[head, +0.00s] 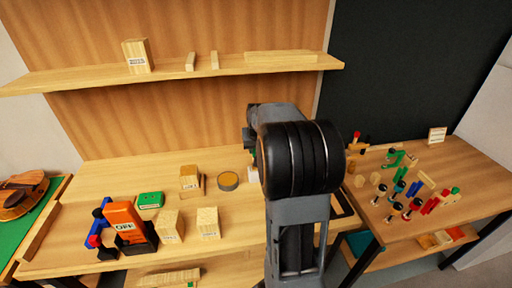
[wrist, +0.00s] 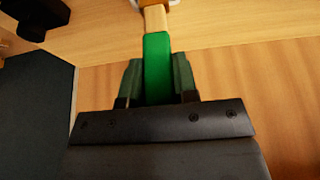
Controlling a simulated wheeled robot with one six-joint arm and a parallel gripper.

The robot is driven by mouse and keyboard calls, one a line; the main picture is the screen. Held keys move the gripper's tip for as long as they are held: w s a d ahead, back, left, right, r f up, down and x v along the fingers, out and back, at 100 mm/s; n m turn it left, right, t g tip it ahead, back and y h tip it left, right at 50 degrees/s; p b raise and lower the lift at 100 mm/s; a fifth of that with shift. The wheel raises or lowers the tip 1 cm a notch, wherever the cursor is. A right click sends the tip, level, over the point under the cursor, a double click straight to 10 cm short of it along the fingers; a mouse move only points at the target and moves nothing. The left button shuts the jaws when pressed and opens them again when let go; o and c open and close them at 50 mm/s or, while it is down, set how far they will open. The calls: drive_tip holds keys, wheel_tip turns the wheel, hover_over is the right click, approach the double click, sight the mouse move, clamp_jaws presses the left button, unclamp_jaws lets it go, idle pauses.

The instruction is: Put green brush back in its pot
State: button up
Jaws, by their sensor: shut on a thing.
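In the wrist view my gripper (wrist: 157,78) is shut on the green brush (wrist: 157,62), with one dark finger on each side of its green handle. A pale wooden part of the brush extends from the handle toward the top edge. A small orange-brown and white piece shows at that edge, cut off, and I cannot tell whether it is part of the brush. In the head view my arm hides the gripper and the brush. I cannot pick out the brush's pot for certain. A small white thing (head: 253,173) shows just left of my arm on the bench, partly hidden.
The bench (head: 110,170) holds labelled wooden blocks (head: 208,222), a round tin (head: 228,181), a green box (head: 150,200) and an orange device marked OFF (head: 124,222). A shelf (head: 90,77) runs above. A right-hand bench (head: 470,170) carries several coloured pieces. A violin (head: 22,195) lies far left.

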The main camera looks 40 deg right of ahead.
drive_tip(key=shift+f+b, duration=0.75)
drive_tip(key=shift+f, duration=0.3)
drive_tip(key=o, duration=1)
drive_tip(key=shift+r, duration=0.1)
